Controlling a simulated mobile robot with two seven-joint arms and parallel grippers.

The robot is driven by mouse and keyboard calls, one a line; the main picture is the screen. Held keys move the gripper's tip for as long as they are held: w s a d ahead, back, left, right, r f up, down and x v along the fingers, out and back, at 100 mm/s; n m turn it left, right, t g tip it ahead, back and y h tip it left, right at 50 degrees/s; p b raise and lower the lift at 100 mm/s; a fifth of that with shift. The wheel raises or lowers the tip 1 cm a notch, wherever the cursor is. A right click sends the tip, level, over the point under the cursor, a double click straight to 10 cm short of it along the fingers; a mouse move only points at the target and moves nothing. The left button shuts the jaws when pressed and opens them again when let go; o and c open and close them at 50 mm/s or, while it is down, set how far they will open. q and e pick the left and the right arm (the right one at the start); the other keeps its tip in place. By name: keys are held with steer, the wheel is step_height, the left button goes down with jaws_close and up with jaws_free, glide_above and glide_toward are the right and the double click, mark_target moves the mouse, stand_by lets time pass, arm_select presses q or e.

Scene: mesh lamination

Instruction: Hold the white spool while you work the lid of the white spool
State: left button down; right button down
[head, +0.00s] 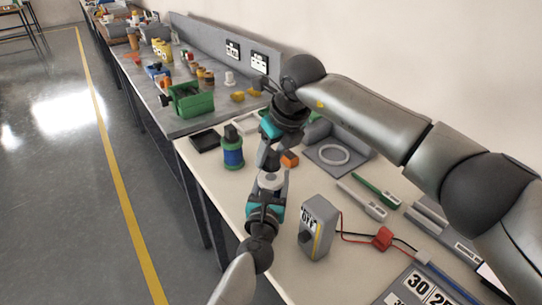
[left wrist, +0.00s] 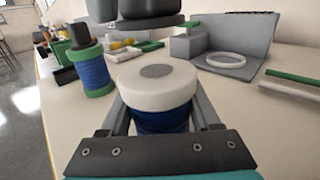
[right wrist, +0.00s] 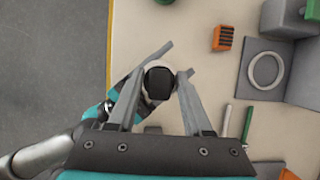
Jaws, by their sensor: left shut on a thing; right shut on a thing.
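The white spool (left wrist: 157,85), with a white top flange and blue winding, stands upright between the fingers of my left gripper (head: 270,186), which is shut on it. Its flange shows a grey round centre. My right gripper (head: 268,158) is above the spool and shut on the dark lid (right wrist: 158,82). In the left wrist view, the lid (left wrist: 145,10) and the right gripper's fingers sit at the top edge, with a gap between them and the flange. In the right wrist view, the lid covers much of the spool.
A green spool with blue winding and a black cap (head: 233,152) stands to the left. A grey plate with a ring (head: 335,154), an orange block (head: 290,159) and a grey box (head: 318,228) with red and black leads are nearby. A black tray (head: 206,140) lies behind.

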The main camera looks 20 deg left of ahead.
mark_target(271, 152)
steer(key=shift+r, duration=0.15)
steer(key=shift+r, duration=2.1)
arm_select(q)
steer(key=shift+c, duration=0.2)
jaws_free()
steer(key=shift+s, duration=0.1)
